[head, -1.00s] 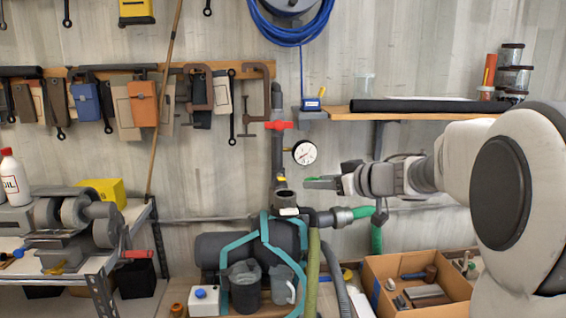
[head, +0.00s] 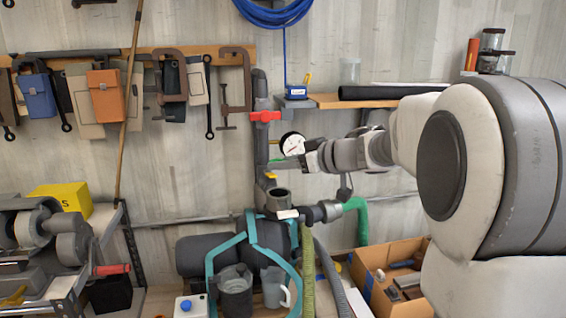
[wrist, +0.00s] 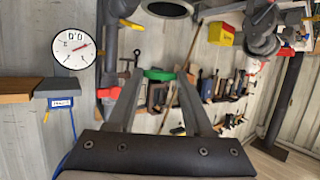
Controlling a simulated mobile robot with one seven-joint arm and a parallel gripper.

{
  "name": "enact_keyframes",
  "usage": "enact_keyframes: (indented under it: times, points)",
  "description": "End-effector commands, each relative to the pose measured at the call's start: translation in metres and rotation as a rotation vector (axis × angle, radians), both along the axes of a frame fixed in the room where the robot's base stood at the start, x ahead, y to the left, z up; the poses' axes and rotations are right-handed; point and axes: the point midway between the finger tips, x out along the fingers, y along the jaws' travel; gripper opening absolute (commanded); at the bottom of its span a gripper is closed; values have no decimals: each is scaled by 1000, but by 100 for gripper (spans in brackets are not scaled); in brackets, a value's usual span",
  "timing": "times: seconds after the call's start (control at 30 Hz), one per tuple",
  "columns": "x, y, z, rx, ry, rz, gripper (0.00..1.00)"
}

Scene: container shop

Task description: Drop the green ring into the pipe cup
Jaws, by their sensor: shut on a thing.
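The green ring (head: 280,161) is held between the fingertips of my gripper (head: 292,163), above the pipe cup. In the wrist view the ring (wrist: 160,75) is a small green piece spanning the tips of my two fingers (wrist: 161,78); its hole does not show. The pipe cup (head: 279,195) is a grey, upright, open-topped pipe end, standing below the ring and apart from it in the head view. In the wrist view a round dark opening, apparently the cup (wrist: 168,8), is cut off by the top edge.
A pipe with a red valve handle (head: 265,116) rises close behind the ring. A white dial gauge (head: 292,144) is beside my gripper. A shelf (head: 330,101) is above, and a cardboard box (head: 372,275) lies low to the right.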

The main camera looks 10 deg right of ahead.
Motion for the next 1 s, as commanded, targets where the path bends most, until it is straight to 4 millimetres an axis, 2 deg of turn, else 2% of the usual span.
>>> enact_keyframes:
  times: [0.63, 1.0]
  points:
    - [0, 0, -50, 0, -2, -1, 0]
    - [0, 0, -67, 1, 1, 0, 0]
